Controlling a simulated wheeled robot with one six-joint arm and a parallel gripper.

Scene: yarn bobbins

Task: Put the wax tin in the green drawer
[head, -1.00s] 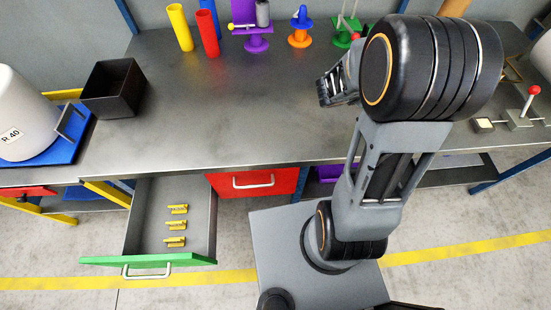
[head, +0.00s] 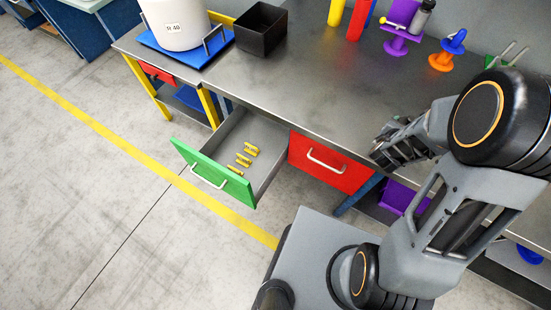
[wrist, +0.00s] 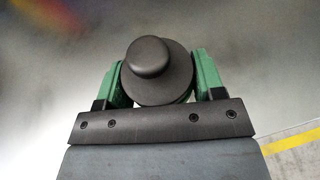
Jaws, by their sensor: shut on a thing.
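The wax tin, as I take it, is a dark grey round thing with a domed knob on top (wrist: 150,58) in the wrist view. My gripper (wrist: 158,78) is shut on it, one green finger on each side. In the head view my gripper (head: 386,150) is by the bench's front edge, right of the red drawer; the tin cannot be made out there. The green drawer (head: 212,174) is pulled open, left of the red drawer, and my gripper is well to its right. Several small yellow pieces (head: 243,160) lie inside it, with bare floor around them.
The red drawer (head: 328,163) is shut. On the bench (head: 310,95) stand a black open box (head: 262,32), a white drum (head: 178,22) on a blue tray, coloured tubes, and purple (head: 396,42) and orange (head: 440,60) stands. The bench's middle is clear.

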